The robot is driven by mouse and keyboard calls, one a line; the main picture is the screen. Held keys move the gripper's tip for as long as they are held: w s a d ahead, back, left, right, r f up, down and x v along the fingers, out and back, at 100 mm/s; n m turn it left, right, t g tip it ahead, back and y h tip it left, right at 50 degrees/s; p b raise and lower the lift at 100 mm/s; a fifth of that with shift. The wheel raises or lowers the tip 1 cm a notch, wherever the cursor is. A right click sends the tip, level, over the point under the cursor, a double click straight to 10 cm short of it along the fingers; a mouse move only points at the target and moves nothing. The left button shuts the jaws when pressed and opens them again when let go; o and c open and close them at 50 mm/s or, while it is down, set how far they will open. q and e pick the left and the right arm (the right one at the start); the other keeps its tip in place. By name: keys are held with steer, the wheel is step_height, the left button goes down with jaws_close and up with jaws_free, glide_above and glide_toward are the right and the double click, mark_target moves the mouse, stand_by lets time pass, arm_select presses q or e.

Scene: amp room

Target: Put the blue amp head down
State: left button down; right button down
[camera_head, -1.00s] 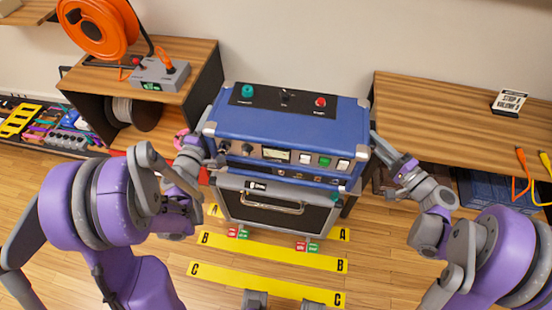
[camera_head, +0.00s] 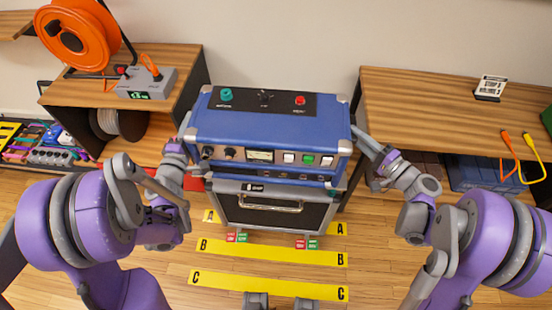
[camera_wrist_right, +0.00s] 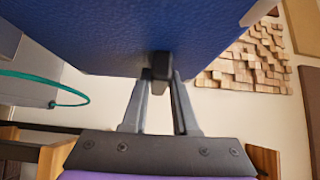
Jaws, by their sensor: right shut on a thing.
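The blue amp head (camera_head: 265,127) with silver corners is level in the middle of the head view, directly over a dark cabinet (camera_head: 275,213) with a silver handle. I cannot tell whether they touch. My right gripper (camera_head: 362,135) is at the amp head's right side; in the right wrist view (camera_wrist_right: 161,76) its fingers are shut on a small dark grip under the blue body (camera_wrist_right: 140,30). My left gripper (camera_head: 185,127) is at the amp head's left side; its fingertips are mostly hidden.
A wooden shelf (camera_head: 90,92) with an orange cable reel (camera_head: 75,35) and a grey box (camera_head: 146,82) stands at left. A wooden bench (camera_head: 440,110) stands close at right. Yellow floor strips marked A, B (camera_head: 270,253) and C lie in front of the cabinet.

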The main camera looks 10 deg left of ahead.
steer(key=shift+d, duration=0.1)
